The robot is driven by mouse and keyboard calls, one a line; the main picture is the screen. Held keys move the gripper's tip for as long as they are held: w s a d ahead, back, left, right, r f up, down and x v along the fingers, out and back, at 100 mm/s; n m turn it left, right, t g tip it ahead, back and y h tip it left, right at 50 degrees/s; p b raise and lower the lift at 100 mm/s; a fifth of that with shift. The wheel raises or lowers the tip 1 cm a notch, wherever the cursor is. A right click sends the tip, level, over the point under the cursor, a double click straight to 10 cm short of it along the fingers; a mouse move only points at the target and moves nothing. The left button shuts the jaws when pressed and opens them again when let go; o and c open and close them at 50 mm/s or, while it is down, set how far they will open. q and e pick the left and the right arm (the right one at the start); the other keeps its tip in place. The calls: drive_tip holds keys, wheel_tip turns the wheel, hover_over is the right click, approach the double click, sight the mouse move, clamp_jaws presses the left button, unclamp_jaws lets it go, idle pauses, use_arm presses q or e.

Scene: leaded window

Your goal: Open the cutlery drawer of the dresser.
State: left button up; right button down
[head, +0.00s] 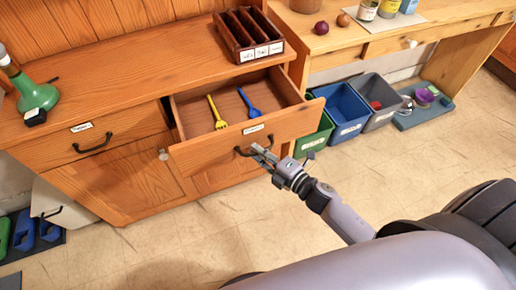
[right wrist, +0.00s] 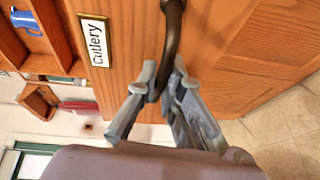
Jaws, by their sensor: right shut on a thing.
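The cutlery drawer (head: 246,135) of the wooden dresser (head: 119,84) stands pulled out, with a yellow fork (head: 216,112) and a blue utensil (head: 248,103) lying inside. Its label reads "Cutlery" in the right wrist view (right wrist: 95,41). My right gripper (head: 258,151) is at the drawer's dark handle (head: 240,152). In the right wrist view my gripper (right wrist: 160,85) has its fingers closed around one end of the handle (right wrist: 172,40). My left gripper is not in view.
A wooden divided box (head: 248,37) and a green object (head: 37,95) stand on the dresser top. A second, closed drawer (head: 92,141) is on the left. Green, blue and grey bins (head: 346,110) stand right of the open drawer, under a side table (head: 400,32). The floor in front is clear.

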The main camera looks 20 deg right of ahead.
drive_tip(key=c, duration=1.7)
unclamp_jaws()
drive_tip(key=v, duration=1.2)
